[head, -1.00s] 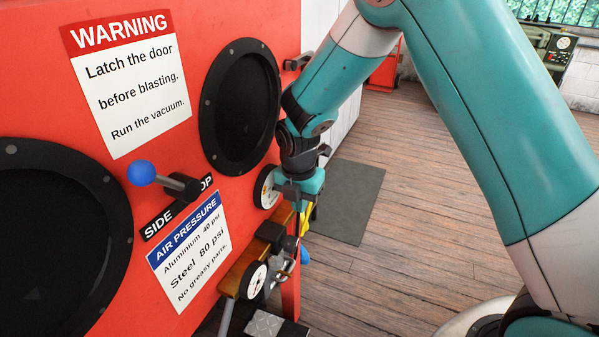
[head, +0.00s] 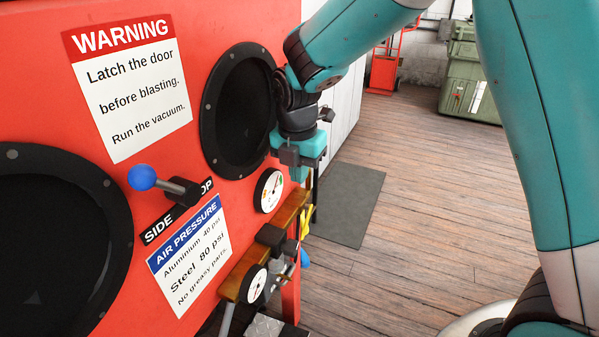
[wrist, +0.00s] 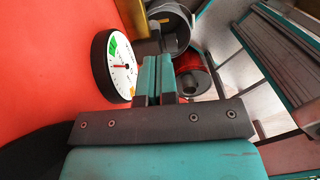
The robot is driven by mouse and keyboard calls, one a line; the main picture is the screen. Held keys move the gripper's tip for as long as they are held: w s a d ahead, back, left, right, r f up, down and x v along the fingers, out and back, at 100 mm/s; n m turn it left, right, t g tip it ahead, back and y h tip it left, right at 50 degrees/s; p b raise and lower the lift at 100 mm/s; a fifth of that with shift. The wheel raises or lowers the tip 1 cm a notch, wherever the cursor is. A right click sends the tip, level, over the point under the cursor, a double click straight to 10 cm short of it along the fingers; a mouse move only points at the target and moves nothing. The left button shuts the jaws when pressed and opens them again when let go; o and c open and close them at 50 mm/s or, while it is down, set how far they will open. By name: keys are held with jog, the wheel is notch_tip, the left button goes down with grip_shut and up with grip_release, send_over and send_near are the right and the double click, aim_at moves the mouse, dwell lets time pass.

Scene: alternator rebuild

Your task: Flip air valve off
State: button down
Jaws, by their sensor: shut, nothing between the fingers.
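My gripper (head: 299,176) is shut and empty in the head view, beside the right edge of the red blast cabinet, above the air fittings. In the wrist view its two teal fingers (wrist: 158,78) lie together. I cannot tell for certain which part is the air valve. A yellow part (head: 305,221) and a small blue part (head: 304,257) show among the fittings below my gripper, apart from it. A lever with a blue ball knob (head: 142,177) sticks out beside the side/top label, well left of my gripper.
A round pressure gauge (head: 268,190) sits on the red panel (head: 230,22), left of my fingers; it also shows in the wrist view (wrist: 118,67). A lower gauge (head: 254,284) is beside a brass-coloured bar (head: 236,277).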

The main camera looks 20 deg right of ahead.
jog(key=s+a+r+m+y+p, duration=0.1)
jog(key=s+r+m, duration=0.3)
jog(key=s+m, duration=0.2)
jog(key=s+a+r+m+y+p, duration=0.1)
jog(key=s+r+m+y, duration=0.1)
jog(key=s+r+m, duration=0.2)
jog(key=s+a+r+m+y+p, duration=0.1)
jog(key=s+r+m, duration=0.4)
jog(key=s+m, duration=0.4)
jog(key=s, duration=0.6)
jog(key=shift+s+a+m+g+y, duration=0.15)
jog(key=shift+s+m+g+y, duration=0.15)
jog(key=shift+m+y, duration=0.1)
